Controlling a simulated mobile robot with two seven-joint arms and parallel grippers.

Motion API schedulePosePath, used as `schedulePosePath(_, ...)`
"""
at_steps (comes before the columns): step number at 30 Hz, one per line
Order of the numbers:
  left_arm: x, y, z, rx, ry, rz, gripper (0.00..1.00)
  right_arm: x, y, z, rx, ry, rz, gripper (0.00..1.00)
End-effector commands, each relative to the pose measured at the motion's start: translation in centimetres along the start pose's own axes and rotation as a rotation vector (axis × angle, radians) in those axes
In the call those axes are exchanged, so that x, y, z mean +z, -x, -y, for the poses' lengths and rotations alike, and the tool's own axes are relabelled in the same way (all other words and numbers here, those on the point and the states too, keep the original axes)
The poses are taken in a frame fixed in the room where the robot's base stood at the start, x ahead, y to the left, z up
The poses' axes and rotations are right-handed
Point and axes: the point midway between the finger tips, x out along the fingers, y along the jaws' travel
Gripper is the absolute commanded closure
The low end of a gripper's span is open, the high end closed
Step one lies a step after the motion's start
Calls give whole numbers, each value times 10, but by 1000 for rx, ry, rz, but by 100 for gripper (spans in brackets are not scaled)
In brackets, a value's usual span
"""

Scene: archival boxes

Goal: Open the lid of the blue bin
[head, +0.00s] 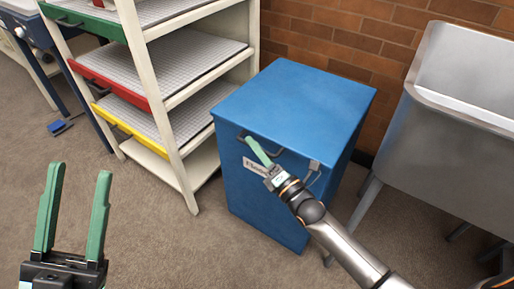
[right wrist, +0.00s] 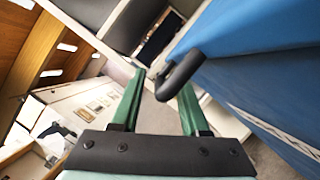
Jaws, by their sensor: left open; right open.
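The blue bin (head: 265,205) stands on the floor against the brick wall, and its flat lid (head: 300,103) is down. A dark handle (head: 240,137) sticks out at the front edge of the lid. My right gripper (head: 254,150) is open at the bin's front, close to the handle. In the right wrist view the dark handle (right wrist: 180,78) lies between or just beyond the tips of the green fingers; I cannot tell whether they touch. My left gripper (head: 76,185) is open and empty, away from the bin at the lower left.
A cream rack (head: 165,105) with green, red and yellow trays stands left of the bin. A metal sink (head: 445,130) stands close on the right. The carpet in front is clear.

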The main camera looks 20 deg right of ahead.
Motion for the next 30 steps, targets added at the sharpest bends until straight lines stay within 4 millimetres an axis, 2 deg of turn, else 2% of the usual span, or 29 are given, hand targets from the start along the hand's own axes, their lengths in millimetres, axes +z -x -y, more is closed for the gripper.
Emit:
schedulePosePath(2, 0, 0, 0, 0, 0, 0, 50, 0, 0, 0, 0, 0, 0, 55)
schedulePosePath(14, 0, 0, 0, 0, 0, 0, 50, 0, 0, 0, 0, -1, 0, 99)
schedulePosePath(30, 0, 0, -1, 11, -3, 1, 50, 0, 0, 0, 0, 0, 0, 100)
